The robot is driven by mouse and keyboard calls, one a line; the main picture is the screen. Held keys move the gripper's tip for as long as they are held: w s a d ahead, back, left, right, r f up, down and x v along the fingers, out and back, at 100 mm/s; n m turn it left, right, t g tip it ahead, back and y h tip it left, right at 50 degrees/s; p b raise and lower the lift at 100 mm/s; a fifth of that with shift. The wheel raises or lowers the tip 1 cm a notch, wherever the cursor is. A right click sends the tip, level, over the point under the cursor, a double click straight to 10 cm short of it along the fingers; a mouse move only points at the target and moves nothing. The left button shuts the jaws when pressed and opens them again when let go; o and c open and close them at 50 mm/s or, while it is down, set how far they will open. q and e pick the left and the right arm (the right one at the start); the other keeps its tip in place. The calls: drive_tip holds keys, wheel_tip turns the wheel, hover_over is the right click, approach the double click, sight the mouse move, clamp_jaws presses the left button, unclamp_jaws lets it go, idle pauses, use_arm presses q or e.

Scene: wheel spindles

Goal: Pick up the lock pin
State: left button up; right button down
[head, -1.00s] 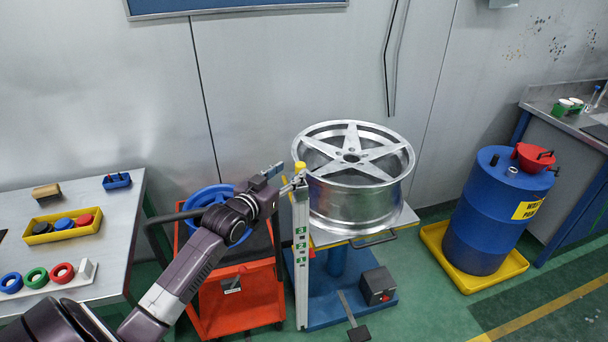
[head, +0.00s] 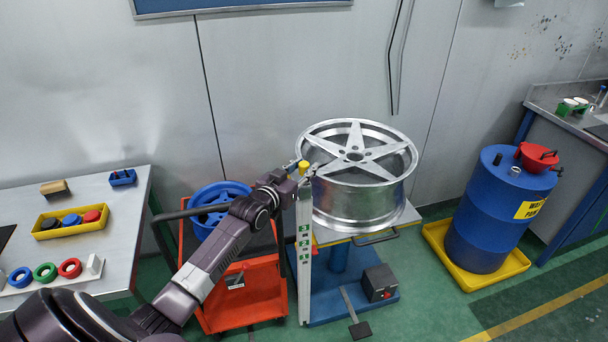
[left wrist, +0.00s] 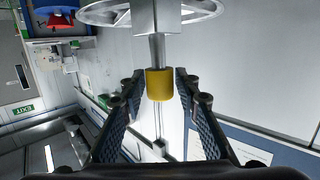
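The lock pin has a yellow head (head: 303,166) and shows at the top of an upright post (head: 304,240) marked with green numbers, beside the silver wheel (head: 357,195). In the left wrist view the yellow head (left wrist: 160,84) sits on a grey shaft (left wrist: 157,48). My left gripper (head: 301,168) is at the post's top. In the left wrist view its two fingers (left wrist: 158,86) stand apart on either side of the yellow head, with a gap on each side. My right gripper is not in view.
A red cart (head: 240,295) carrying a blue wheel (head: 217,205) stands left of the post. A table (head: 110,215) with a yellow tray (head: 45,232) and coloured rings is further left. A blue drum (head: 490,225) stands on the right.

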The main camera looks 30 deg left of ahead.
use_arm(q)
clamp_jaws()
